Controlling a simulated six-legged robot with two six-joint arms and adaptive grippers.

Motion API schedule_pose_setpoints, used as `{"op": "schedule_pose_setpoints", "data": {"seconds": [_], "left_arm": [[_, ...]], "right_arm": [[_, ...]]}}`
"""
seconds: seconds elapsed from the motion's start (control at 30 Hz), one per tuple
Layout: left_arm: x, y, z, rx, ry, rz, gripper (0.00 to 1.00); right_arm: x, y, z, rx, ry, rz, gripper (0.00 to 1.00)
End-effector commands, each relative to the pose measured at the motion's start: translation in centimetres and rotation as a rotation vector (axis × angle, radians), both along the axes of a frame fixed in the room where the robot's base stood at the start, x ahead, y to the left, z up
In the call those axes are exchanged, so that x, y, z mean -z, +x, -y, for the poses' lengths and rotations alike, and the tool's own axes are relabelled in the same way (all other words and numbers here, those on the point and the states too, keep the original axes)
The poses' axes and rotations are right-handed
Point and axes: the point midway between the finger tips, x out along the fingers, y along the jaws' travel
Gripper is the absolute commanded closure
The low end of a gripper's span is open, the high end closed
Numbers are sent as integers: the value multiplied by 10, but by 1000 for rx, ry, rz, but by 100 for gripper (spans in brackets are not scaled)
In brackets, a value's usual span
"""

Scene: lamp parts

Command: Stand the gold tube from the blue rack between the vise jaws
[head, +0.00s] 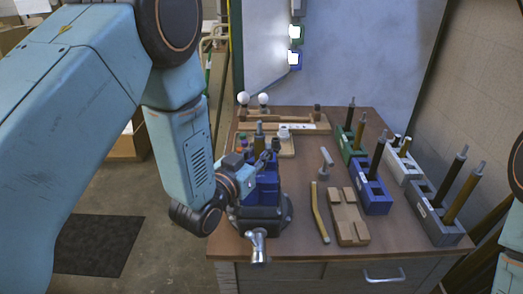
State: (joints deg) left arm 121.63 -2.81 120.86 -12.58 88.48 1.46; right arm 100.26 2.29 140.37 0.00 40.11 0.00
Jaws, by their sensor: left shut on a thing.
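The blue vise (266,187) stands near the table's front left, on a dark round base with a metal handle in front. My left gripper (267,158) is at the top of the vise, with its dark fingers shut on the gold tube (259,131). The tube's upper part shows upright above the fingers. Its lower end is hidden behind the gripper and vise, so I cannot tell how deep it sits between the jaws. The blue rack (371,200) stands to the right with one dark, grey-tipped tube in it. My right gripper is out of view.
Green (346,146), white (401,172) and grey (436,226) racks with tubes stand around the blue rack. Bulbs (243,98) stand at the back.

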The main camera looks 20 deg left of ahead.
Motion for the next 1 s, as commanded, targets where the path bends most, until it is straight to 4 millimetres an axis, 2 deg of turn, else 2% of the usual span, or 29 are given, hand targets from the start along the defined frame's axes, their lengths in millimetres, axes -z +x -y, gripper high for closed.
{"op": "schedule_pose_setpoints", "data": {"seconds": [0.07, 0.1, 0.43, 0.77, 0.87, 1.0], "left_arm": [[1, 0, 0, 0, 0, 1, 100], [1, 0, 0, 0, -1, 2, 83], [1, 0, 0, 0, 0, 1, 55], [1, -1, 0, 0, 0, -1, 53], [2, -9, -3, -2, -1, -3, 53], [1, -32, -9, -2, -3, -5, 53]], "right_arm": [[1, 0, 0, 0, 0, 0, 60], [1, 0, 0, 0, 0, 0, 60], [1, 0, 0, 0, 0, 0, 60], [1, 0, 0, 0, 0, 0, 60], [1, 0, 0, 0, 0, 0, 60], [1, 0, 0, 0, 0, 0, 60]]}}
